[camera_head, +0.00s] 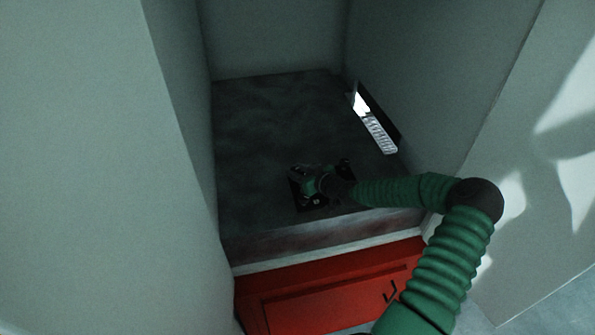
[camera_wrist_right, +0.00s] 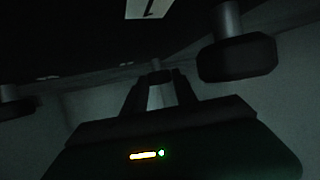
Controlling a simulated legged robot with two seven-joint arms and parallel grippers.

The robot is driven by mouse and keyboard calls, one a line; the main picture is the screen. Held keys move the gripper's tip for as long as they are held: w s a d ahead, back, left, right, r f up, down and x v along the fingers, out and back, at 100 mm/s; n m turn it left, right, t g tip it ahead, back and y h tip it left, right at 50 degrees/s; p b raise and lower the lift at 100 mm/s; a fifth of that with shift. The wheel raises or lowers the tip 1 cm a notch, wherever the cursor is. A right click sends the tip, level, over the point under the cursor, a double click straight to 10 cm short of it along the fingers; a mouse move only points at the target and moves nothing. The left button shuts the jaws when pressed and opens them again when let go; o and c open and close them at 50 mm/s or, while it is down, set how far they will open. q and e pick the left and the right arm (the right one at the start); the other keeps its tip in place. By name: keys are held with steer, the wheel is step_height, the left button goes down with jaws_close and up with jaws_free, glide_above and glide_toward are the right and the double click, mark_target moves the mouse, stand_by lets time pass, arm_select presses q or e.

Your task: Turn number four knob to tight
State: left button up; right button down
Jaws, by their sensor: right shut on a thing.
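A small dark panel (camera_head: 297,194) with knobs sits near the front of the dark counter in the head view. My right gripper (camera_head: 318,186) reaches over it from the right and hides part of it. In the right wrist view my right gripper (camera_wrist_right: 160,92) has its two dark fingers on either side of a knob with a dark cap (camera_wrist_right: 160,77) and a pale stem. It is shut on that knob. A larger dark knob (camera_wrist_right: 238,58) stands to the right, and another knob (camera_wrist_right: 12,107) shows at the left edge. No knob number can be read. My left gripper is not in view.
The counter (camera_head: 270,120) is enclosed by grey walls on both sides and at the back. A white slotted panel (camera_head: 378,130) is on the right wall. A red cabinet (camera_head: 330,290) is below. The counter behind the panel is clear.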

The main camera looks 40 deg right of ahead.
steer(key=shift+m+h, duration=0.4)
steer(key=shift+h, duration=0.4)
steer(key=m+h+b, duration=0.1)
steer(key=m+g+h+b, duration=0.1)
steer(key=m+h, duration=0.1)
steer(key=shift+w+a+m+h, duration=0.2)
steer(key=shift+a+m+h, duration=0.1)
steer(key=shift+a, duration=0.1)
steer(key=m+g+h+b, duration=0.1)
steer(key=m+h, duration=0.1)
steer(key=shift+w+a+r+m+g+h, duration=0.1)
steer(key=shift+m+g+h, duration=0.2)
steer(key=shift+m+g, duration=0.1)
steer(key=shift+r+m+g+h, duration=0.1)
steer(key=shift+m+g+h, duration=0.8)
steer(key=shift+m, duration=0.2)
steer(key=shift+m+g+h+p, duration=0.55)
steer(key=shift+m+g+h, duration=0.05)
steer(key=shift+m+g, duration=0.2)
